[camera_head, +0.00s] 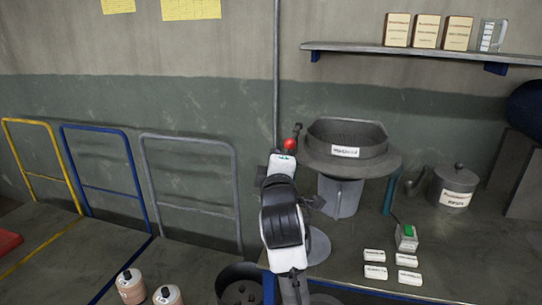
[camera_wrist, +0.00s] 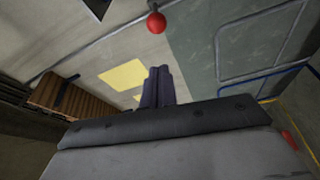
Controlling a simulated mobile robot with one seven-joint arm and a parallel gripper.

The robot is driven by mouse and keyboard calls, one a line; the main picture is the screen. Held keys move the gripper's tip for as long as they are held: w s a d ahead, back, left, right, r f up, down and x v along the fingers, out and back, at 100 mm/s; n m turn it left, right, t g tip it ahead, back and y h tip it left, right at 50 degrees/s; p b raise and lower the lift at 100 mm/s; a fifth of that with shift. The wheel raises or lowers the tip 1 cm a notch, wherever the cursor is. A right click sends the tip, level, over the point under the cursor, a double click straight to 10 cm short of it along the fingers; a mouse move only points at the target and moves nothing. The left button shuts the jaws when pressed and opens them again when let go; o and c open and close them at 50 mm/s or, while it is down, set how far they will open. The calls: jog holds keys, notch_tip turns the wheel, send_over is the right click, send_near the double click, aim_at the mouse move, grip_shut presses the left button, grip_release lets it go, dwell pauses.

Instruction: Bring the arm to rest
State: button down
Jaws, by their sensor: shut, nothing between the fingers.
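My gripper (camera_wrist: 158,70) shows in the wrist view, its two dark fingers together with nothing between them. The fingers point toward the wall, with a yellow sheet (camera_wrist: 124,76) behind them. My arm stands raised in the middle of the head view, in front of the bench. I cannot clearly make out the fingers in that view. A red ball knob (camera_head: 290,144) shows just above the arm in the head view. It also shows beyond the fingertips in the wrist view (camera_wrist: 156,22), apart from them.
A hopper machine (camera_head: 388,161) stands right of my arm, with a lidded pot (camera_head: 454,186) farther right. White labelled blocks (camera_head: 376,272) lie on the bench. A shelf (camera_head: 420,51) holds several boxes. Yellow, blue and grey rails (camera_head: 188,139) stand left. Two bottles (camera_head: 131,287) stand low left.

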jog(key=shift+s+d, duration=0.15)
jog(key=shift+s, duration=0.75)
